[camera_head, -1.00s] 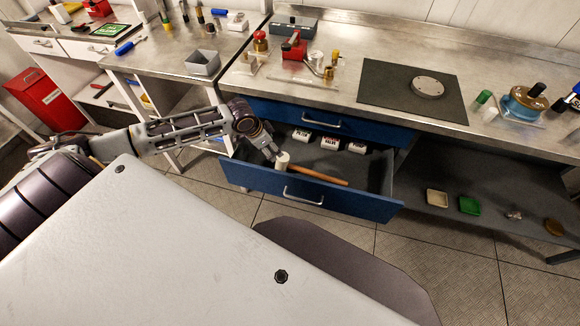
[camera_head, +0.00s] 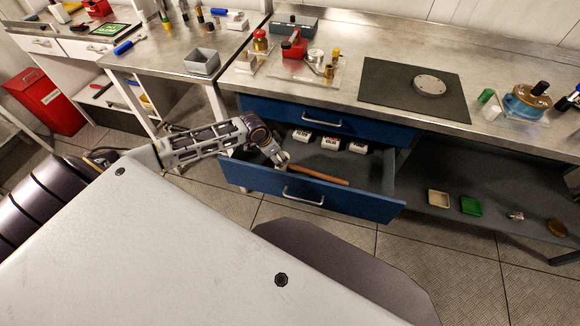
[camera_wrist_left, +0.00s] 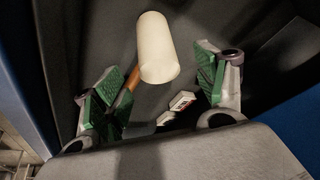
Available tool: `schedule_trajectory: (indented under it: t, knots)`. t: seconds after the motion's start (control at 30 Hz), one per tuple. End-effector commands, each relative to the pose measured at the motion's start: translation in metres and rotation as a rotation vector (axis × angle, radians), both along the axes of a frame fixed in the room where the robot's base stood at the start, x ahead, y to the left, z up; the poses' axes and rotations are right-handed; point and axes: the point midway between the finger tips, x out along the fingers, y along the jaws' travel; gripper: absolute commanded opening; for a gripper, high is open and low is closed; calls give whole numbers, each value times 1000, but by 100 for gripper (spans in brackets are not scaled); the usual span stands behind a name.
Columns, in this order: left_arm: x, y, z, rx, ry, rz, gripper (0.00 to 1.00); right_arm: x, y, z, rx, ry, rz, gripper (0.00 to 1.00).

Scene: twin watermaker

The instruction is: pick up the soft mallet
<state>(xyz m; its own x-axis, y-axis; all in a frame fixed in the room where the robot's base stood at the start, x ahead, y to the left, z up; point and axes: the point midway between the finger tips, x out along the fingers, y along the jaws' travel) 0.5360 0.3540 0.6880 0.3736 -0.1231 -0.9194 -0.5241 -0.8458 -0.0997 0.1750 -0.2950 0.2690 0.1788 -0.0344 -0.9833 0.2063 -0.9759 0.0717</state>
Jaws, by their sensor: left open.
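The soft mallet lies in the open blue drawer (camera_head: 375,205). Its orange-brown wooden handle (camera_head: 322,177) points right in the head view. In the left wrist view its pale cylindrical head (camera_wrist_left: 157,48) lies ahead of and between the finger pads, and part of the handle (camera_wrist_left: 127,98) shows by the left-hand finger. My left gripper (camera_head: 283,160) is inside the drawer at the mallet's head end and hides most of that head in the head view. In the left wrist view the left gripper (camera_wrist_left: 162,85) is open, with its green-padded fingers spread. My right gripper does not show.
Several white labelled boxes (camera_head: 330,142) lie at the back of the drawer. The drawer's front panel (camera_head: 260,184) stands between my body and the mallet. The steel bench top (camera_head: 345,70) with a dark mat (camera_head: 390,90) is above. A lower shelf (camera_head: 490,190) holds small items.

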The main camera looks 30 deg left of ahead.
Motion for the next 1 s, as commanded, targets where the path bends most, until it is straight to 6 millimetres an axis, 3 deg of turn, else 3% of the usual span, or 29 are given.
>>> schedule_trajectory:
  t: [0.43,0.8,1.0]
  knots:
    - [6,-4,-9,-3,-1,0,72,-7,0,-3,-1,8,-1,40]
    - [21,-12,-40,-2,0,0,72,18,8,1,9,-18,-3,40]
    - [24,-13,-45,0,0,-1,72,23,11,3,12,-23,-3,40]
